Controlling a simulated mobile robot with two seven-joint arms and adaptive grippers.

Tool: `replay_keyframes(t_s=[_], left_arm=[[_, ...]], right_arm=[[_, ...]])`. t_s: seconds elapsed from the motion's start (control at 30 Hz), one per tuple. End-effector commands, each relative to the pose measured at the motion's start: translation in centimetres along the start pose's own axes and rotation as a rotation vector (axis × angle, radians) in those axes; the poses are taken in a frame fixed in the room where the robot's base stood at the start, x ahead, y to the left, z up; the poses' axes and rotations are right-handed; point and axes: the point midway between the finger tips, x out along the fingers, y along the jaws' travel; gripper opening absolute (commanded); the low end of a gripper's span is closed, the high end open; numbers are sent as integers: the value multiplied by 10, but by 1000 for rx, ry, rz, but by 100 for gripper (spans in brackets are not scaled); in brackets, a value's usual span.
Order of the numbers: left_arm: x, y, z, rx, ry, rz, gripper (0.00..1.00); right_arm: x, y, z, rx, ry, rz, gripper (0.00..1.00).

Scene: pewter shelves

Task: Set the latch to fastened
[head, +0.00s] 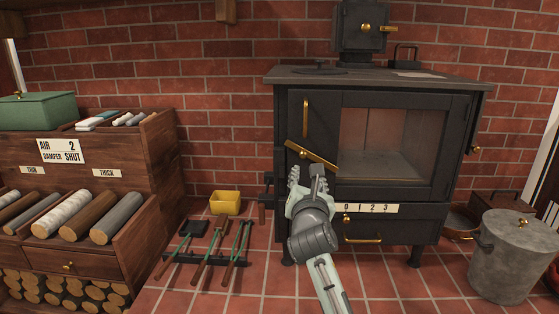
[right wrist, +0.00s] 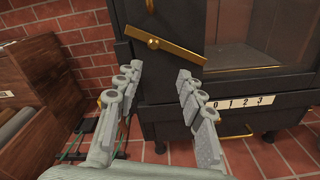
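The latch (head: 318,159) is a flat brass bar with a round pivot knob on the left front of the black stove (head: 460,110). It slants, left end high and right end low; in the right wrist view the bar (right wrist: 180,51) also slopes down to the right. My right gripper (head: 307,176) is just below the latch. In the right wrist view its fingers (right wrist: 158,76) are spread apart, with nothing between them, and the latch is beyond their tips. Whether they touch it I cannot tell. The glass door (head: 385,140) looks closed. My left gripper is not in view.
A vertical brass handle (head: 306,117) is above the latch. A 0-1-2-3 scale (head: 371,208) and a lower drawer handle (head: 362,240) are below right. Fire tools (head: 210,250) and a yellow box (head: 225,202) lie left; a lidded metal bin (head: 515,260) stands right.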

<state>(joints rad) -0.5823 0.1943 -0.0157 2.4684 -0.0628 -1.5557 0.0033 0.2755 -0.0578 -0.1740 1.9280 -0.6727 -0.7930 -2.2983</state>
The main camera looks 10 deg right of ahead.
Motion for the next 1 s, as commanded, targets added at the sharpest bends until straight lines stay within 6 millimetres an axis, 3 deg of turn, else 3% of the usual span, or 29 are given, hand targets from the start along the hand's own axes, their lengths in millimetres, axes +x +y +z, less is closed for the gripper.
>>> replay_keyframes(t_s=[0.17, 0.6, 1.0], left_arm=[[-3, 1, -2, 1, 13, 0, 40], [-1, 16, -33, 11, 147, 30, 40], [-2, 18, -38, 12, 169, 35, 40]], right_arm=[[9, 9, 14, -80, -36, 10, 39], [72, 9, 15, -76, -32, 9, 39], [80, 9, 15, -76, -31, 10, 38]])
